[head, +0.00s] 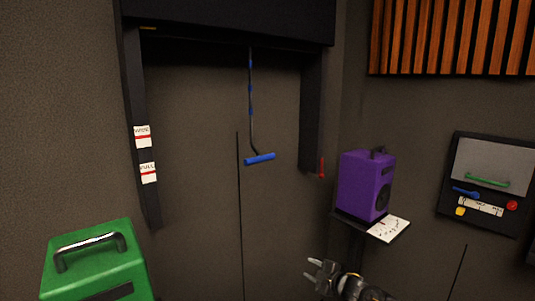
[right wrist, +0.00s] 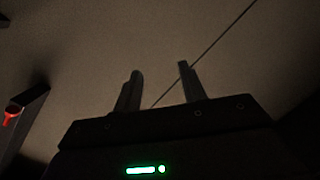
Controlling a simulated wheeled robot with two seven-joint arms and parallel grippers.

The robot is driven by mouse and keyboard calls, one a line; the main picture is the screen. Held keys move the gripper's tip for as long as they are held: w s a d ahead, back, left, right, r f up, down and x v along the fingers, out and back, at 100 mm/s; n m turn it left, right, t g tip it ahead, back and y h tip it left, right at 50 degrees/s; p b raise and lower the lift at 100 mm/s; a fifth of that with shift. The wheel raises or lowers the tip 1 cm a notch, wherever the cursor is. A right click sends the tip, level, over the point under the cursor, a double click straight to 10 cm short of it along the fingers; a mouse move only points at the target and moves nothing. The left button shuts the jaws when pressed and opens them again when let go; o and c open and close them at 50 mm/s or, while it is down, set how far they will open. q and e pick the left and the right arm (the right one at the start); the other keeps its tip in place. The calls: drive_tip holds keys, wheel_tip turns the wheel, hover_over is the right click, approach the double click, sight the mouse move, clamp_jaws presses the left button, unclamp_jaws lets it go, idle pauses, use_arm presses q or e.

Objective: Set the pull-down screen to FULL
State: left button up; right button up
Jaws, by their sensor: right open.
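The pull-down screen's dark housing (head: 225,20) spans the top of the head view between two dark posts. A dark cord with blue bands (head: 250,90) hangs below it and ends in a blue bar handle (head: 260,159), slightly tilted. The left post carries two white labels with red lines: an upper one (head: 142,136), hard to read, and a lower one (head: 148,172) that seems to read FULL. My right gripper (head: 310,270) is open and empty, low and right of the blue handle, well apart from it. Its two fingers (right wrist: 160,70) show in the right wrist view. My left gripper is out of view.
A green case (head: 95,262) stands at lower left. A purple box (head: 366,184) sits on a small shelf at right. A red piece (head: 321,168) is by the right post. A wall panel (head: 490,185) and wooden slats (head: 450,38) are farther right. Space around the handle looks clear.

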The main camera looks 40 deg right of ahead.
drive_tip(key=w+r+n+t+y, duration=0.2)
drive_tip(key=r+n, duration=0.1)
drive_tip(key=r, duration=0.8)
drive_tip(key=w+r+n+t+y, duration=0.1)
drive_tip(key=w+r+n, duration=0.1)
drive_tip(key=r, duration=0.9)
drive_tip(key=n+y+p, duration=0.3)
drive_tip(key=n+y, duration=0.3)
drive_tip(key=n, duration=0.2)
approach(271, 157)
drive_tip(key=w, duration=0.1)
drive_tip(key=shift+t, duration=0.3)
drive_tip(key=p+x, duration=0.3)
drive_tip(key=x, duration=0.6)
drive_tip(key=shift+s+a+f+p, duration=0.1)
drive_tip(key=shift+a+f+p, duration=0.1)
drive_tip(key=shift+p, duration=0.15)
drive_tip(key=shift+w+a+h, duration=0.25)
drive_tip(key=shift+w+h, duration=0.05)
drive_tip(key=shift+w, duration=0.35)
clamp_jaws()
